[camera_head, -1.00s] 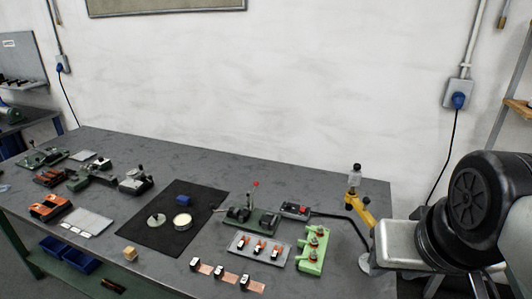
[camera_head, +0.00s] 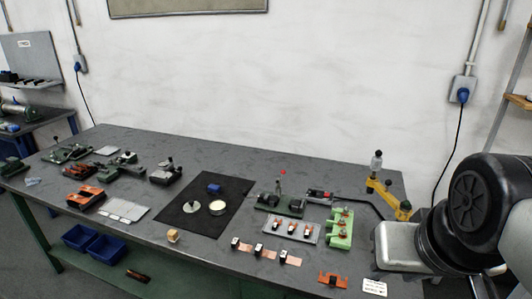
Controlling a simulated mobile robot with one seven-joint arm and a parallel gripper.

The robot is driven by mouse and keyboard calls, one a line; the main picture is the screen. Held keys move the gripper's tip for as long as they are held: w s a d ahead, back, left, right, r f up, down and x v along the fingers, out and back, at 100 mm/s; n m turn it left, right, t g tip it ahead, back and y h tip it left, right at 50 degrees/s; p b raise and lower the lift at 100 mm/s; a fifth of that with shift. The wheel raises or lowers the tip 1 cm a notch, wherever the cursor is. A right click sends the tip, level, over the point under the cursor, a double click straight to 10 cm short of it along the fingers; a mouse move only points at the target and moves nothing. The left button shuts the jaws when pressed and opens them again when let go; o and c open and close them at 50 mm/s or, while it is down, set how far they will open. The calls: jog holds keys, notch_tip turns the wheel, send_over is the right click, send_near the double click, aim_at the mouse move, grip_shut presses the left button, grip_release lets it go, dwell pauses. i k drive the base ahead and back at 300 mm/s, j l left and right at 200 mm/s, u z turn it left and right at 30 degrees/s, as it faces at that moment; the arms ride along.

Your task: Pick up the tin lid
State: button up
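A round grey disc with a small upright knob, which looks like the tin lid (camera_head: 191,206), lies on the black mat (camera_head: 178,223) in the head view. Just right of it stands a round open tin (camera_head: 217,208) with a pale cream inside. The two are apart. No fingers of my gripper show in this view; only thick black and white parts of my arm fill the right edge, well away from the lid.
Right of the mat are a green lever device (camera_head: 280,205), a grey plate with switches (camera_head: 292,231) and a green block (camera_head: 339,229). A wooden cube (camera_head: 173,236) is near the front edge.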

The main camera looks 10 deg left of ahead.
aim_at(192, 207)
jog(key=k+j, duration=0.1)
jog(key=j, duration=0.25)
jog(key=k+j, duration=0.1)
jog(key=j, duration=0.3)
jog(key=j+z, duration=0.1)
jog(key=j, duration=0.25)
jog(key=j+z, duration=0.1)
jog(key=j, duration=1.1)
jog(key=i+j, duration=0.15)
jog(key=j, duration=0.2)
jog(key=i+j, duration=0.15)
jog(key=j, duration=0.2)
jog(key=i+j+z, duration=0.1)
jog(key=j, duration=0.25)
jog(key=i+j, duration=0.35)
jog(key=i, duration=0.2)
